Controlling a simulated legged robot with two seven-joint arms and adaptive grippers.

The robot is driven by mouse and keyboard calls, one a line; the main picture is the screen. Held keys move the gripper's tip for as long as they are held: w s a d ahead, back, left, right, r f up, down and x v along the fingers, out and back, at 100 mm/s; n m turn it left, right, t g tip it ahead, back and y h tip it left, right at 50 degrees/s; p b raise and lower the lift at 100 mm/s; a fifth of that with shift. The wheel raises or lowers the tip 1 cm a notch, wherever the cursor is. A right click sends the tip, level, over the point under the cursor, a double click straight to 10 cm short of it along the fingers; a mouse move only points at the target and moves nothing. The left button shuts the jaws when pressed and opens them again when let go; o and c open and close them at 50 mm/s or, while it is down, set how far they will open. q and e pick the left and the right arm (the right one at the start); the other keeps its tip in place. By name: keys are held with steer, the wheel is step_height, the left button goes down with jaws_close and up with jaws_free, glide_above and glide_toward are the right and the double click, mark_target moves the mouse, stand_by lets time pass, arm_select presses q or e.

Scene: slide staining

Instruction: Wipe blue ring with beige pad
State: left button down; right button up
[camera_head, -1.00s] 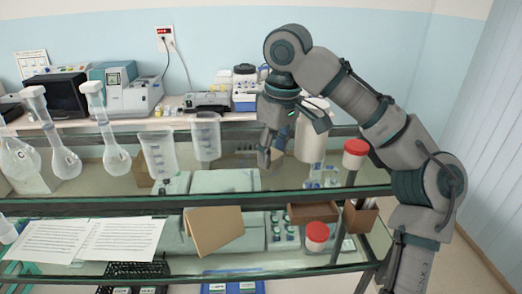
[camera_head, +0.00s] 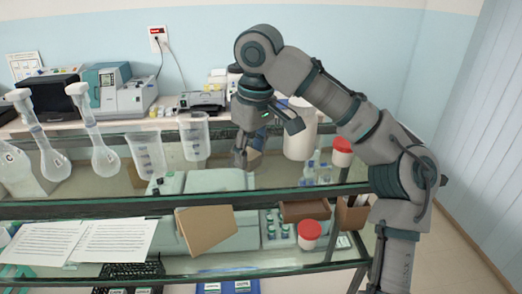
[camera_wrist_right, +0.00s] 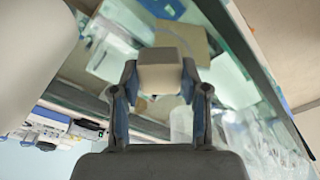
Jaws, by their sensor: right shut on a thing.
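My right gripper (camera_head: 243,158) is low over the upper glass shelf (camera_head: 290,178), right of the clear beakers. In the right wrist view, its two fingers (camera_wrist_right: 160,92) are shut on the beige pad (camera_wrist_right: 160,72), a small block held between the tips. The pad (camera_head: 254,155) shows only in part in the head view. A faint bluish curve, perhaps part of the blue ring, shows just right of the pad in the wrist view; the rest is hidden. I cannot tell whether the pad touches the glass. My left gripper is not in view.
Two beakers (camera_head: 194,138) and several flasks (camera_head: 104,155) stand left on the shelf. A large white bottle (camera_head: 299,140), small bottles and a red-lidded jar (camera_head: 342,150) stand right.

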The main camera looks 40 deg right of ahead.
mark_target(266, 161)
steer(key=shift+w+a+f, duration=0.1)
steer(key=shift+w+a, duration=0.45)
steer(key=shift+a, duration=0.2)
steer(key=shift+w+a+f, duration=0.1)
steer(key=shift+w+a, duration=0.4)
steer(key=shift+a, duration=0.25)
steer(key=shift+w+d+r, duration=0.2)
steer(key=shift+w+d, duration=0.05)
steer(key=shift+w, duration=0.35)
steer(key=shift+s+d+r, duration=0.1)
steer(key=shift+s+d, duration=0.4)
steer(key=shift+d, duration=0.3)
steer(key=shift+s+d+r, duration=0.1)
steer(key=shift+s+d, duration=0.35)
steer(key=shift+d, duration=0.35)
steer(key=shift+s+d+f, duration=0.1)
steer(key=shift+s+d, duration=0.25)
steer(key=shift+d, duration=0.4)
steer(key=shift+s+d, duration=0.7)
steer(key=shift+d, duration=0.25)
steer(key=shift+s+f, duration=0.1)
steer(key=shift+f, duration=0.1)
